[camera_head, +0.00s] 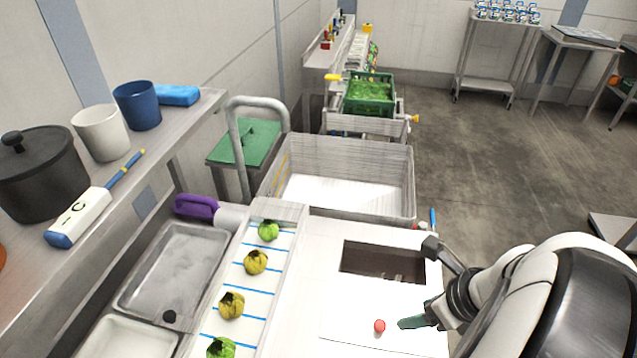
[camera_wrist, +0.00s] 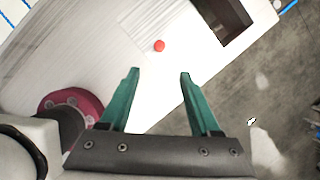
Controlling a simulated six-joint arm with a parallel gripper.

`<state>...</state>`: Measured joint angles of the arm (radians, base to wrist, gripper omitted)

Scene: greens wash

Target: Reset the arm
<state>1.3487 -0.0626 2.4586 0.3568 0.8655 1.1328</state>
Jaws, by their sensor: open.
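My gripper (camera_wrist: 158,76) shows in the wrist view with two green fingers spread apart and nothing between them. In the head view my gripper (camera_head: 410,322) is at the lower right, over the right edge of the white worktop (camera_head: 345,290). A small red ball (camera_head: 379,326) lies on the worktop just left of the fingers. The red ball also shows in the wrist view (camera_wrist: 159,45), beyond the fingertips and apart from them.
A dark rectangular opening (camera_head: 383,262) is in the worktop. A tray with blue lines (camera_head: 262,318) holds several green and yellowish vegetables. A large basin (camera_head: 345,205) stands behind. Shelves with pots line the left. Open floor (camera_head: 500,160) lies to the right.

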